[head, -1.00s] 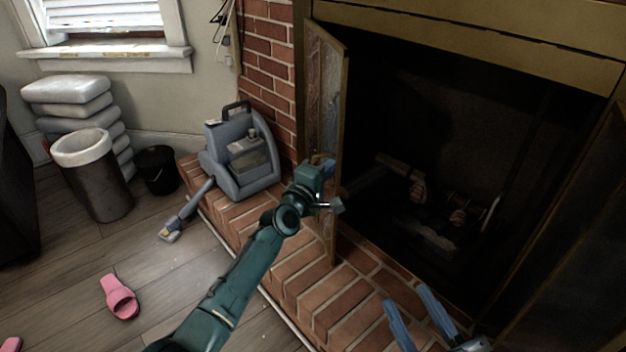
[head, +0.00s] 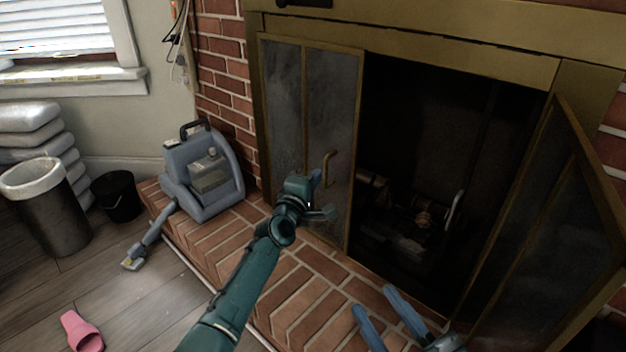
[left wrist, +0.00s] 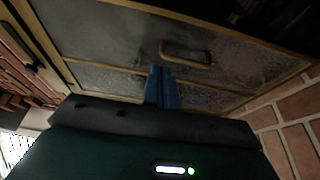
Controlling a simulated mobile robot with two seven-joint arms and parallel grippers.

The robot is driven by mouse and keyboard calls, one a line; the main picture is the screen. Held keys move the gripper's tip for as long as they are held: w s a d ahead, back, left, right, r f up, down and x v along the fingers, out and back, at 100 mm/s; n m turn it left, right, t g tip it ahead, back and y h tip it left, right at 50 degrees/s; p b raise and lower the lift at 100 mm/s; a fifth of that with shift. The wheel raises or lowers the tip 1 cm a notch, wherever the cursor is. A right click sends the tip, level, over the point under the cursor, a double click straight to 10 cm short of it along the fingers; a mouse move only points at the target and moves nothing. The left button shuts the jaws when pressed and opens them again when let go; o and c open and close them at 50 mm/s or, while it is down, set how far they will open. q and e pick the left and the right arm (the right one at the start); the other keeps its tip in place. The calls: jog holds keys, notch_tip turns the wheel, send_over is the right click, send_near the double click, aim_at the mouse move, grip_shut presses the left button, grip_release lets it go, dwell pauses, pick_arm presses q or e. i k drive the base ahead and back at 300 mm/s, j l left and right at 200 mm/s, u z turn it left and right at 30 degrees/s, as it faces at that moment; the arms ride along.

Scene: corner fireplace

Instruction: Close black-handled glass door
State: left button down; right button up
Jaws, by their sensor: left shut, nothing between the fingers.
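The left glass door (head: 318,115) of the fireplace has a brass-coloured frame, two panels and a brass-looking, not black, handle (head: 327,170). It stands nearly flat across the left part of the opening. In the left wrist view the door (left wrist: 115,45) and handle (left wrist: 186,57) fill the upper part. My left gripper (head: 318,180) is shut and empty in front of this door, just below the handle; contact is unclear. Its blue fingers (left wrist: 162,85) point at the glass. The right glass door (head: 550,230) stands swung outward. My right gripper (head: 374,300) is open and empty over the hearth's front.
The dark fireplace opening (head: 420,130) shows logs inside. A grey-blue cleaning machine (head: 203,175) stands on the brick hearth (head: 310,275), left of the doors. A bin (head: 45,215), black bucket (head: 118,197) and pink slipper (head: 80,331) are on the floor at left.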

aim_at(566, 253)
jog(key=k+j, duration=0.15)
jog(key=j, duration=0.2)
jog(key=k+j, duration=0.2)
jog(key=j, duration=1.3)
